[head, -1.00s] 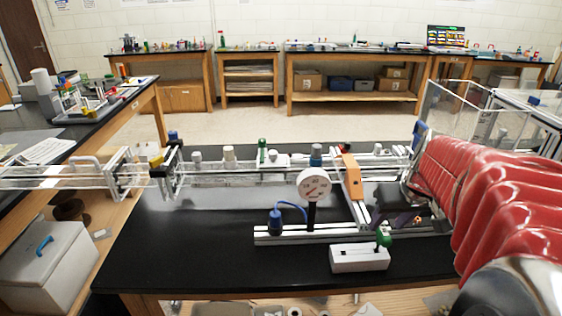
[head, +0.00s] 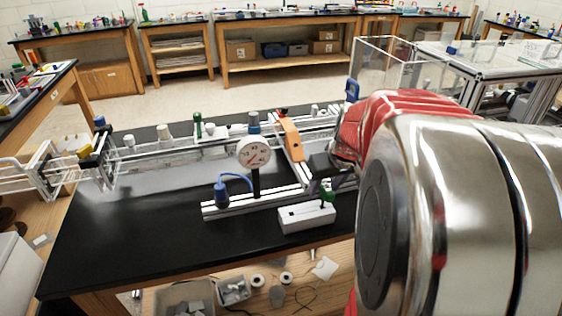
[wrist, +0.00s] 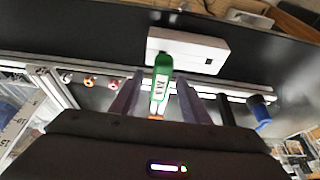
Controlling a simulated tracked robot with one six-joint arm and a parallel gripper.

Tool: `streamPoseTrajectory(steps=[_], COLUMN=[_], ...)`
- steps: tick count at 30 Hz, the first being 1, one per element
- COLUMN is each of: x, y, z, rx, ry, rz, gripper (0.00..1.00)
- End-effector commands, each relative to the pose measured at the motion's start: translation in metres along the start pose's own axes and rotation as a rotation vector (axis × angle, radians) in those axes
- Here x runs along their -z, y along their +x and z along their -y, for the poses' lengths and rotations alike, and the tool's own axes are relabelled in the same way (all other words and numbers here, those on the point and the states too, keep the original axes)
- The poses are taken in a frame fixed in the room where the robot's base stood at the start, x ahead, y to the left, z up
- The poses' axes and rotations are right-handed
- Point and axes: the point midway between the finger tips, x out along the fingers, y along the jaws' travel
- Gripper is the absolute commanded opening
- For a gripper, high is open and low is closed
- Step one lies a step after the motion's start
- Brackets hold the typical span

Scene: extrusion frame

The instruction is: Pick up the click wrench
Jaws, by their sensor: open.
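I cannot make out a click wrench for certain. A green, upright-looking piece with a pale label (wrist: 161,80) shows in the wrist view, lying in line between my jaws. In the head view the green piece (head: 328,196) stands at the right end of a white box (head: 303,218). The white box also shows in the wrist view (wrist: 195,48). My gripper (wrist: 160,92) is open, with one dark finger on each side of the green piece; contact cannot be told. In the head view my gripper (head: 322,172) is dark and partly hidden by my red-sleeved arm.
An aluminium extrusion frame (head: 222,209) lies on the black bench (head: 130,235). The bench's front left is clear. A clear-walled box (head: 380,62) stands behind.

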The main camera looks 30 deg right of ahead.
Motion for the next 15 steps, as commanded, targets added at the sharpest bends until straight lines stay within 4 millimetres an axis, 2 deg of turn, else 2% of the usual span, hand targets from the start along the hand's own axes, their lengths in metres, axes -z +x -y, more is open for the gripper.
streamPoseTrajectory(steps=[12, 15], x=[-0.0002, -0.0002], y=[-0.0004, -0.0005], z=[-0.0002, -0.0002], rx=[0.000, 0.000], ry=[0.001, 0.001], rz=[0.000, 0.000], gripper=[0.42, 0.37])
